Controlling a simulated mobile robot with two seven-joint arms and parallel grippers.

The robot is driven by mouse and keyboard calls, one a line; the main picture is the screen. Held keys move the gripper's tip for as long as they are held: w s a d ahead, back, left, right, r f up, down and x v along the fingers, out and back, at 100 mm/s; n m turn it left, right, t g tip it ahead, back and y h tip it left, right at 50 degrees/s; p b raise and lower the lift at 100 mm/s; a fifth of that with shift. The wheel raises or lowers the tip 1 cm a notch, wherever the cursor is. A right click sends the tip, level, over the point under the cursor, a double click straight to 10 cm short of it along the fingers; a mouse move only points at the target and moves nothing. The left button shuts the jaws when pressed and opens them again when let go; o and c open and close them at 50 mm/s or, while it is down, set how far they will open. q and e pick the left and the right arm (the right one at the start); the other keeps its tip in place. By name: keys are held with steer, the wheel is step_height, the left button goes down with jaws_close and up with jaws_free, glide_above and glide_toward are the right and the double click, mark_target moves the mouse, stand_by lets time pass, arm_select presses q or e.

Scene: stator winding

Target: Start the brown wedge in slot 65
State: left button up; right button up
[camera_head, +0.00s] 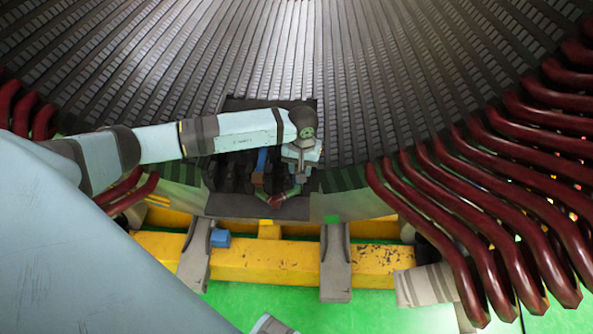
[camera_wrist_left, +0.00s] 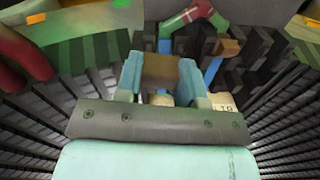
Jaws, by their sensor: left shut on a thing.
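My left gripper (camera_head: 299,168) is over the dark opening at the lower edge of the stator. In the left wrist view its two pale blue fingers (camera_wrist_left: 160,80) are shut on the brown wedge (camera_wrist_left: 161,68), a flat brown piece held between them. The wedge cannot be made out in the head view. The slotted stator bore (camera_head: 330,70) has long dark slots running away from me. No slot number can be read, so I cannot tell which is slot 65. The wedge's contact with any slot is hidden.
A bent red and green piece (camera_head: 275,200) with a blue part (camera_head: 261,160) stands beside the gripper. Dark red coil ends (camera_head: 470,215) crowd the right side. A yellow beam (camera_head: 270,262) with grey supports crosses below, over green floor (camera_head: 270,308).

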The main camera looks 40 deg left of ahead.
arm_select(q)
steer(key=shift+n, duration=0.9)
steer(key=shift+w+a+f+b, duration=0.6)
steer(key=shift+f+b, duration=0.35)
steer(key=shift+f, duration=0.45)
steer(key=shift+w+a+f+b, duration=0.65)
steer(key=shift+f+b, duration=0.35)
steer(key=shift+f, duration=0.4)
steer(key=shift+w+a+f+b, duration=0.6)
steer(key=shift+f+b, duration=0.35)
steer(key=shift+f, duration=0.45)
steer(key=shift+f+b, duration=0.9)
steer(key=shift+f, duration=0.65)
steer(key=shift+f+b, duration=0.55)
steer(key=shift+f, duration=0.25)
arm_select(e)
steer(key=shift+t+y, duration=0.4)
steer(key=f, duration=0.2)
steer(key=a+f, duration=0.1)
steer(key=f, duration=0.1)
steer(key=shift+w+a+f, duration=0.1)
steer(key=shift+w, duration=0.25)
arm_select(q)
steer(key=shift+f+b, duration=0.15)
steer(key=shift+b, duration=0.15)
arm_select(e)
steer(key=shift+f, duration=0.45)
